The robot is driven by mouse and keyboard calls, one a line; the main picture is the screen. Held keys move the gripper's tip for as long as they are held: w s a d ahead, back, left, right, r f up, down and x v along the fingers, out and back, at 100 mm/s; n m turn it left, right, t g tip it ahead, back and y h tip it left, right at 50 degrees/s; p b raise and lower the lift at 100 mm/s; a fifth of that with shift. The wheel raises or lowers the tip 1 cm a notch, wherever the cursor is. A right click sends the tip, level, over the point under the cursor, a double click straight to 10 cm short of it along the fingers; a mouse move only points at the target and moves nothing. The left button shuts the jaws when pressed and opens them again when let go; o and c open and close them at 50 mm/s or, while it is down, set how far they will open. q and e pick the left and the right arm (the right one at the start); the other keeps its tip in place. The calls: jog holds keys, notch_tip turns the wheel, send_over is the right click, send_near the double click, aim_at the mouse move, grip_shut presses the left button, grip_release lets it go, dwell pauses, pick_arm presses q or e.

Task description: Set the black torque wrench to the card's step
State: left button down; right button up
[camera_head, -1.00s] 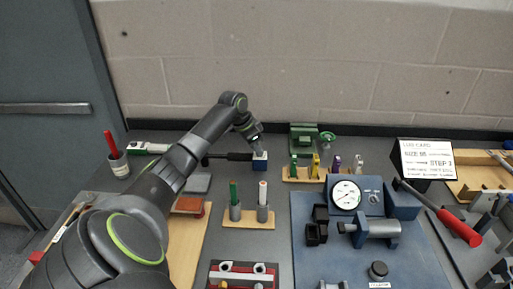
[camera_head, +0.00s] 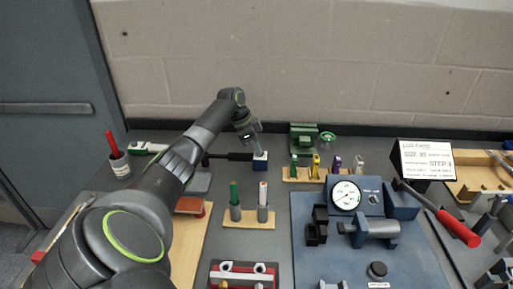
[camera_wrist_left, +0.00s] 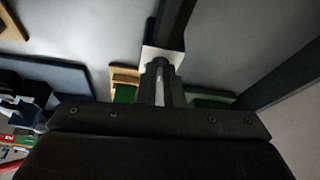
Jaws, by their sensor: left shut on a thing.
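The black torque wrench (camera_head: 230,156) lies level near the back of the bench, its right end at a small blue block with a white top (camera_head: 260,160). My left gripper (camera_head: 257,153) points down at that end. Its fingers (camera_wrist_left: 160,85) are shut on a small part at the wrench's end, which they mostly hide. The white face (camera_wrist_left: 150,54) and the black wrench (camera_wrist_left: 174,20) show beyond the fingers in the left wrist view. The card (camera_head: 427,160) stands at the right and reads STEP 3. The wrench's scale cannot be read. My right gripper is not in view.
A blue fixture plate (camera_head: 345,255) with a dial gauge (camera_head: 346,196) stands right of centre. A wooden rack (camera_head: 303,178) with coloured pieces and a green device (camera_head: 303,138) are close right of the gripper. A red-handled tool (camera_head: 458,228) lies at right.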

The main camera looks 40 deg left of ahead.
pick_arm(q)
jog(key=shift+m, duration=0.6)
jog(key=c, duration=1.6)
grip_release()
jog(key=shift+g, duration=0.3)
jog(key=shift+o, duration=0.2)
jog(key=shift+a+r, duration=0.1)
jog(key=b+v, duration=0.3)
jog(key=v, duration=1.4)
jog(key=shift+a, duration=0.25)
jog(key=shift+s, duration=0.1)
